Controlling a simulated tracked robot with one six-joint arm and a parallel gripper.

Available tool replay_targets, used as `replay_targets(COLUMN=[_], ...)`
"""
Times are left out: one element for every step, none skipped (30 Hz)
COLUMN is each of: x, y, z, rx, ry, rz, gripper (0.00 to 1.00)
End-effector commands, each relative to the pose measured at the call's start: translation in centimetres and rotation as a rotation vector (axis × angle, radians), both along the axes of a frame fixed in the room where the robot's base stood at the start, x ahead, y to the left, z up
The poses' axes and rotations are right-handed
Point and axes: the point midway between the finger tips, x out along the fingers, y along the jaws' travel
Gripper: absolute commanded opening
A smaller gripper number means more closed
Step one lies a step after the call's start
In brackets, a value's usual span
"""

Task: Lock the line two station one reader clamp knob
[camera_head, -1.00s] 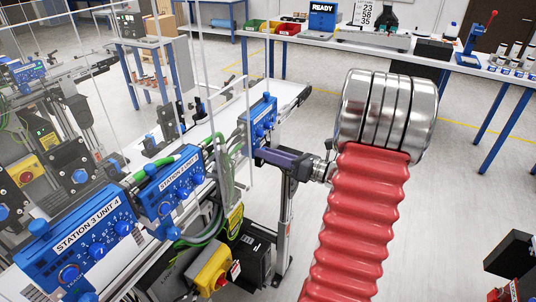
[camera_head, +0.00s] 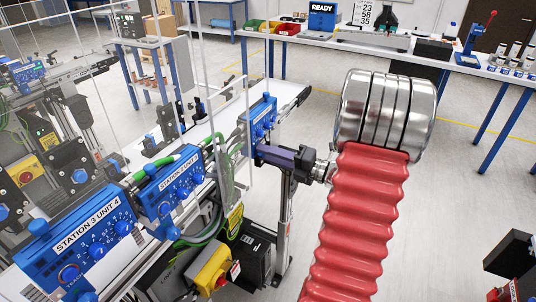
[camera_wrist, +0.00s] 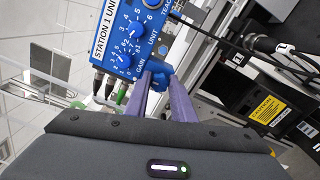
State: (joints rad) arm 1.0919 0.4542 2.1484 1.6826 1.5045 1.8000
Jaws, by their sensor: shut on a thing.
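A blue reader box (camera_wrist: 108,42) labelled "STATION 1 UNIT" fills the upper left of the wrist view, with dials on its face. A bright blue clamp knob (camera_wrist: 160,70) sits beside its lower edge. My gripper (camera_wrist: 158,82) has its two purple fingers on either side of the knob and is shut on it; the fingers hide part of it. In the head view the same box (camera_head: 263,117) is the far one in the row, and my gripper (camera_head: 260,152) reaches it from the right. The knob is hidden there.
Nearer along the line stand a station 2 box (camera_head: 172,187) and the "STATION 3 UNIT 4" box (camera_head: 80,240). Green and grey cables (camera_head: 222,160) hang close by my gripper. A yellow box with a red button (camera_head: 213,268) is below.

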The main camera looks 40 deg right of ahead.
Motion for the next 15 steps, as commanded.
replay_targets(x=[0.02,0.02,0.03,0.03,0.03,0.02,0.02,0.03,0.03,0.03,0.03,0.03,0.03,0.03,0.03], y=[-0.26,-0.26,-0.28,-0.28,-0.28,-0.29,-0.29,-0.3,-0.3,-0.3,-0.3,-0.31,-0.31,-0.32,-0.32], z=[0.03,0.02,0.01,0.01,0.01,0.01,0.01,0.0,0.0,0.0,0.0,0.0,0.0,-0.01,-0.01], rx=[0.014,0.023,0.033,0.039,0.043,0.048,0.051,0.053,0.055,0.056,0.056,0.056,0.056,0.056,0.056], ry=[0.005,0.008,0.012,0.014,0.016,0.017,0.02,0.02,0.021,0.021,0.021,0.021,0.021,0.021,0.021], rz=[-0.006,-0.006,-0.006,-0.007,-0.007,-0.007,-0.008,-0.008,-0.008,-0.008,-0.008,-0.009,-0.009,-0.009,-0.009], gripper=[0.0,0.0,0.0,0.0,0.0,0.0,0.0,0.0,0.0,0.0,0.0,0.0,0.0,0.0,0.0])
